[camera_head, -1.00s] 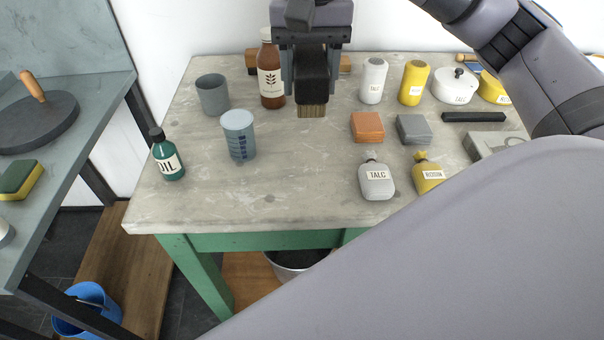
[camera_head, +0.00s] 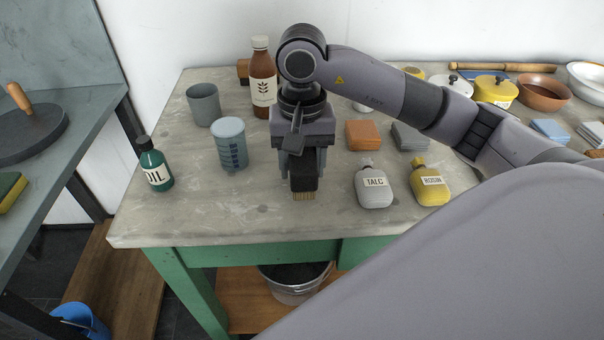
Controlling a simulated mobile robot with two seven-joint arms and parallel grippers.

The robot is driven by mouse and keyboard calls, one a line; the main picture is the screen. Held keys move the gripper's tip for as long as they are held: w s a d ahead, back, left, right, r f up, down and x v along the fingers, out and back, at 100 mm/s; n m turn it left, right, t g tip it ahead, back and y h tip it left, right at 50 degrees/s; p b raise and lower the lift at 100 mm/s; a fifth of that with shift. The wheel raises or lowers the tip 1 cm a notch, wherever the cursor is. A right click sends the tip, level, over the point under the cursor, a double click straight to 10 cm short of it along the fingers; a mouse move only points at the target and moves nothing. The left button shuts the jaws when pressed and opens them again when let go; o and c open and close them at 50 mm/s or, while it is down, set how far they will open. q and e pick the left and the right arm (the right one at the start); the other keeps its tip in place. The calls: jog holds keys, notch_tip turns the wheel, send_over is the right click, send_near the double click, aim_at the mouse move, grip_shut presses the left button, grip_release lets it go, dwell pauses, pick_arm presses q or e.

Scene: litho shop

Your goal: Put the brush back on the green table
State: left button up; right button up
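The green table (camera_head: 262,253) has a worn grey stone top and green legs and apron. My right gripper (camera_head: 303,168) comes in from the right and is shut on the brush (camera_head: 304,183). The brush has a dark body and short tan bristles, which point down. It is upright over the front middle of the tabletop, between the blue measuring beaker and the grey talc bottle. I cannot tell whether the bristles touch the top. The brush's upper part is hidden by the gripper. My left gripper is not in view.
A green oil bottle (camera_head: 154,166), a blue beaker (camera_head: 231,146) and a grey cup (camera_head: 203,106) stand on the left. A brown bottle (camera_head: 262,80) stands behind. A talc bottle (camera_head: 374,190), a rosin bottle (camera_head: 429,184) and an orange block (camera_head: 363,135) are right. The front-left top is clear.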

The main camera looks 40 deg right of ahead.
notch_tip(320, 180, down, 3)
dwell(0.3)
jog(key=shift+f, duration=0.2)
jog(key=o, duration=1)
jog(key=shift+r, duration=0.1)
jog(key=shift+r, duration=0.15)
notch_tip(320, 180, up, 12)
jog(key=shift+p, duration=0.55)
